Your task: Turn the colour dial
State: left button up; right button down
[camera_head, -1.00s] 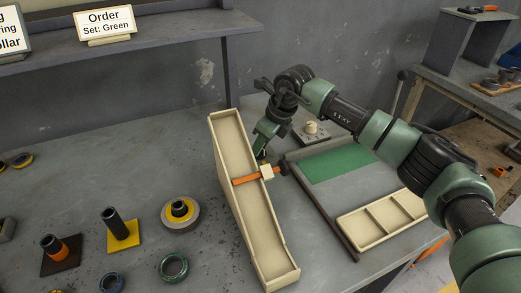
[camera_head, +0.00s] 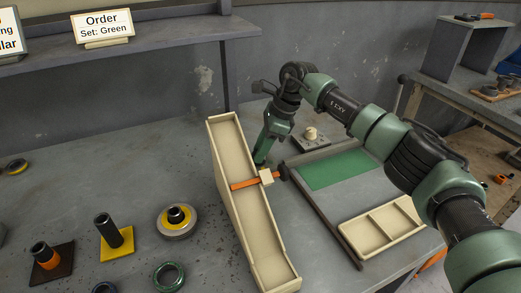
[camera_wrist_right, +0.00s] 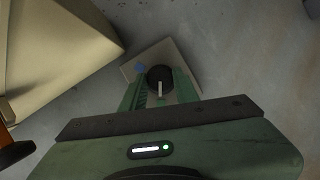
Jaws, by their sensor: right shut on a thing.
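The colour dial (camera_wrist_right: 160,74) is a round black knob with a white pointer line, on a pale square plate (camera_wrist_right: 182,62) in the right wrist view. A blue dot shows on the plate at the knob's upper left. The pointer line points down the picture, towards my palm. My right gripper (camera_wrist_right: 160,82) has its green fingers on both sides of the knob and is shut on it. In the head view my right gripper (camera_head: 262,158) reaches down behind the cream chute, and the dial is hidden there. My left gripper is not in view. A sign (camera_head: 103,24) reads "Order Set: Green".
The cream chute (camera_head: 232,150) with an orange bar (camera_head: 244,184) stands close beside my right gripper. A plate with a cream knob (camera_head: 311,134), a green mat (camera_head: 335,168) and a divided tray (camera_head: 382,229) lie to the right. Several rings and posts stand at left.

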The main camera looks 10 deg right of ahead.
dwell(0.3)
jog(key=c, duration=1.1)
grip_release()
jog(key=shift+o, duration=0.2)
jog(key=v, duration=0.8)
jog(key=shift+b, duration=0.4)
jog(key=shift+w, duration=0.1)
